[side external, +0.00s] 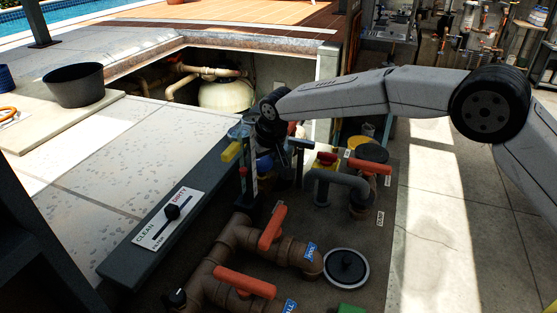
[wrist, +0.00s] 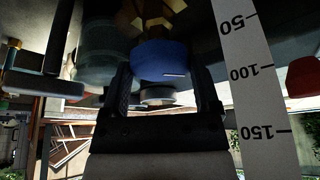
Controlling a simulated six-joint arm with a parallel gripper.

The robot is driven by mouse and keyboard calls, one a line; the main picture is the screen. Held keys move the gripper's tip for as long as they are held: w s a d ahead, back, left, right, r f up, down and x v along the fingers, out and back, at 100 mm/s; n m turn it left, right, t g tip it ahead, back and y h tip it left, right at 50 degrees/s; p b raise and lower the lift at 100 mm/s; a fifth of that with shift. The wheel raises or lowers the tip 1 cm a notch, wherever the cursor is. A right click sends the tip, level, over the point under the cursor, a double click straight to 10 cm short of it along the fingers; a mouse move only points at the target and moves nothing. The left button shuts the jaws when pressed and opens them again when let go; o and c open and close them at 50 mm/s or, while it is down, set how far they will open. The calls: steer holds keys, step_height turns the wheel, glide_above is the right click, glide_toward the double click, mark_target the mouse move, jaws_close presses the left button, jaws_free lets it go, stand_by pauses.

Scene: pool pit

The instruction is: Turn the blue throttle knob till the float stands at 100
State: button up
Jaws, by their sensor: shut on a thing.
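The blue throttle knob (wrist: 165,62) is between the two fingers of my gripper (wrist: 168,85) in the wrist view. A white line marks its face. My gripper is shut on it, with a finger on either side. In the side external view the blue knob (side external: 264,164) shows below my dark gripper (side external: 276,145), partly hidden. A white scale (wrist: 252,90) with marks 50, 100 and 150 stands to the right in the wrist view, its figures upside down. A red part (wrist: 304,77) shows right of the scale; I cannot tell whether it is the float, nor read the float's level.
Brown pipes with orange handles (side external: 272,228) and a round black cap (side external: 346,268) lie in front. A grey bent pipe (side external: 335,182) is to the right. A CLEAN/DIRTY panel (side external: 170,218) sits on the ledge, and a black bucket (side external: 75,85) stands at far left.

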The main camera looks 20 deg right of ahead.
steer(key=o, duration=1.1)
steer(key=shift+n, duration=0.7)
steer(key=shift+d+n+g+y, duration=0.15)
steer(key=shift+n+g+y, duration=0.15)
steer(key=shift+n+y, duration=0.85)
steer(key=v, duration=0.8)
steer(key=shift+s+d+f+m+g+h, duration=0.15)
steer(key=shift+s+d+f+m+h, duration=0.55)
steer(key=shift+s+d, duration=2.6)
steer(key=shift+s+d+f+m+g+h, duration=0.15)
steer(key=shift+s+d+f+m, duration=0.95)
steer(key=shift+s+d, duration=2.2)
steer(key=shift+s+d+f+m+g+h, duration=0.1)
steer(key=shift+s+d+f+m+h, duration=0.35)
steer(key=shift+s+d+f, duration=1.9)
steer(key=shift+s+d+r, duration=0.3)
steer(key=shift+s+r, duration=0.2)
steer(key=shift+s, duration=0.1)
steer(key=shift+s+d+r, duration=0.3)
steer(key=shift+s+r, duration=0.15)
steer(key=shift+s, duration=0.15)
